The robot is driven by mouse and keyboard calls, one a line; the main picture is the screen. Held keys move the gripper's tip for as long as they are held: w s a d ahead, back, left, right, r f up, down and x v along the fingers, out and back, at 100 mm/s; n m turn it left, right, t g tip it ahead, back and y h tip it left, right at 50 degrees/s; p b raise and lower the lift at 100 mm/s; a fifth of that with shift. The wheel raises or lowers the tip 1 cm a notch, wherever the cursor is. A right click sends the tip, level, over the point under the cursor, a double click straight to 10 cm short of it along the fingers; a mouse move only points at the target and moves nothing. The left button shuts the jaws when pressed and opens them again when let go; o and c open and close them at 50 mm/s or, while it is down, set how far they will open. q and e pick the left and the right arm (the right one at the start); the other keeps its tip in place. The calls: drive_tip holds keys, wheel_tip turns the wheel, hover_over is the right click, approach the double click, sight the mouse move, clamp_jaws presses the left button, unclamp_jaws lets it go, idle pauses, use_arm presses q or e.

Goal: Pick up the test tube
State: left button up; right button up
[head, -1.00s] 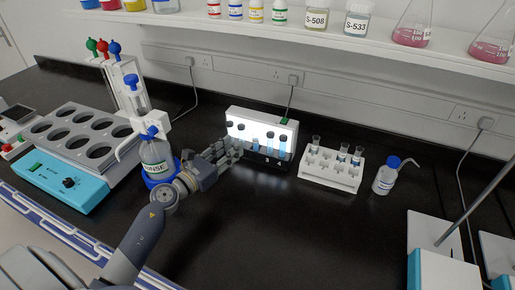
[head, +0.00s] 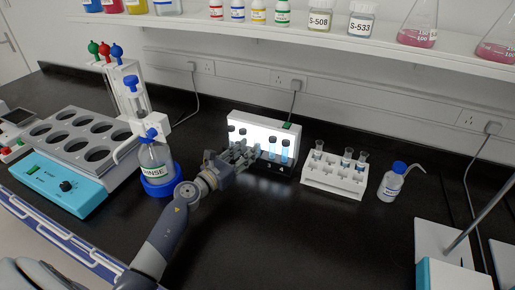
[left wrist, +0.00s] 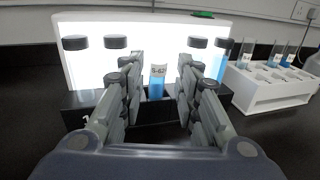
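A test tube (left wrist: 157,86) with blue liquid and a white label stands upright in the black rack (left wrist: 70,121) in the left wrist view. No cap shows on it. My left gripper (left wrist: 160,75) is open, with one finger on each side of this tube and gaps between. Capped tubes (left wrist: 76,43) stand to the left in the rack, and more capped tubes (head: 278,148) stand to the right. My right gripper is not in view.
A lit white panel (head: 254,118) backs the rack. A white rack with tubes (head: 334,180) and a small wash bottle (head: 390,184) stand to the right. The rinse bottle (head: 152,157) is left of my wrist. The front middle of the bench is clear.

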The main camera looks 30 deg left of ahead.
sight(255, 143)
use_arm(q)
drive_tip(key=x, duration=0.4)
drive_tip(key=shift+w, duration=0.35)
clamp_jaws()
